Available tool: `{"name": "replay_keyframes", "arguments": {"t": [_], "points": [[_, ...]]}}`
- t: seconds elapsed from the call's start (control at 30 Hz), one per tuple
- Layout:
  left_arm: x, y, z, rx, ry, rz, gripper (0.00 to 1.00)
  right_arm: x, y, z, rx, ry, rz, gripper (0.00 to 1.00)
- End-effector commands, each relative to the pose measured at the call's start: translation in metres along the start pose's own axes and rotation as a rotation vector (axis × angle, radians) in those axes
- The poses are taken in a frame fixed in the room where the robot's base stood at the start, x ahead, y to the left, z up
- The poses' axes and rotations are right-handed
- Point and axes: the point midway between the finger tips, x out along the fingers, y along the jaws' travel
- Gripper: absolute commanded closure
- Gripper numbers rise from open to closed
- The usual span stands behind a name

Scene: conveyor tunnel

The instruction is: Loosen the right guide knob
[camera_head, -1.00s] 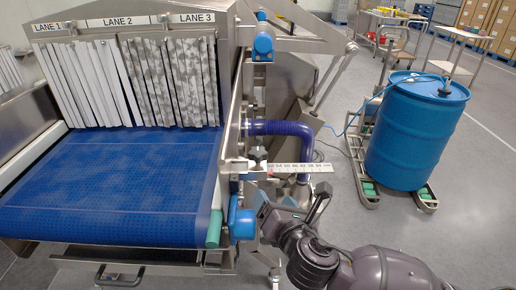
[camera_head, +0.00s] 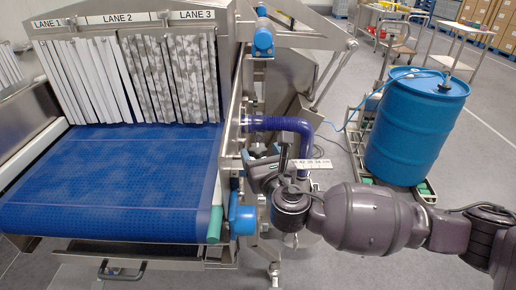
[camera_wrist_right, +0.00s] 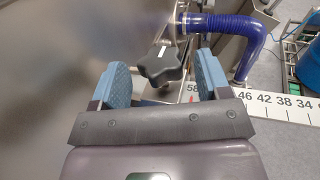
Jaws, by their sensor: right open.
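The right guide knob (camera_wrist_right: 160,66) is a dark, lobed star knob with a white mark, standing out from the metal side of the machine. In the head view it is mostly hidden behind my right gripper (camera_head: 262,168), at the right side of the conveyor. In the right wrist view my right gripper (camera_wrist_right: 163,78) is open, with one blue fingertip pad to each side of the knob. The knob shows between and slightly beyond the pads, and I see no contact. My left gripper is not in view.
A white ruler scale (camera_wrist_right: 272,106) runs right from beside the knob. A blue-purple hose (camera_head: 285,124) bends just behind it. The blue conveyor belt (camera_head: 110,185) lies left, with strip curtains behind. A blue drum (camera_head: 415,125) stands right. A blue cylinder (camera_head: 242,218) sits below the gripper.

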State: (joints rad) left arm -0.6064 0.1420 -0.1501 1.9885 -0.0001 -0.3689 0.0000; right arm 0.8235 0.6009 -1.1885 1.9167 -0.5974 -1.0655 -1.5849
Motion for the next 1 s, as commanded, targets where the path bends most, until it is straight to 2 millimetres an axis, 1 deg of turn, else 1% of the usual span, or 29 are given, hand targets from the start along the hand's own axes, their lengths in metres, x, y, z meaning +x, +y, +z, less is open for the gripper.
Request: {"name": "replay_keyframes", "arguments": {"t": [0.03,0.1,0.2,0.33,0.57,0.6,0.67,0.9,0.93,1.0], "points": [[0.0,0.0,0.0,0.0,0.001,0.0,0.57,0.007,0.0,0.0,-0.001,-0.001,0.0,0.3],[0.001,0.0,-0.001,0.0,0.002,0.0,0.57,0.014,0.0,0.0,0.0,0.0,0.0,0.3],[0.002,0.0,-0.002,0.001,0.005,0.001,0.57,0.021,0.0,0.0,0.001,0.0,0.0,0.3],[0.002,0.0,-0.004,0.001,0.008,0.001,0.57,0.025,0.0,0.0,0.002,0.001,0.001,0.3],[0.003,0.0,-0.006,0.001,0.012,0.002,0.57,0.026,0.0,0.0,0.002,0.001,0.001,0.3],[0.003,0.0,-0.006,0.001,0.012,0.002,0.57,0.026,0.0,0.0,0.002,0.001,0.001,0.32],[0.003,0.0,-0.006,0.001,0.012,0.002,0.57,0.026,0.0,0.0,0.002,0.001,0.0,0.41],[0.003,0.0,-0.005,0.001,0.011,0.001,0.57,0.026,0.0,0.0,0.002,0.001,0.0,0.78],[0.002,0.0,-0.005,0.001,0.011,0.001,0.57,0.026,0.0,0.0,0.002,0.001,0.0,0.79],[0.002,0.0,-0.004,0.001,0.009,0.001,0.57,0.026,0.0,0.0,0.002,0.001,0.001,0.79]]}}
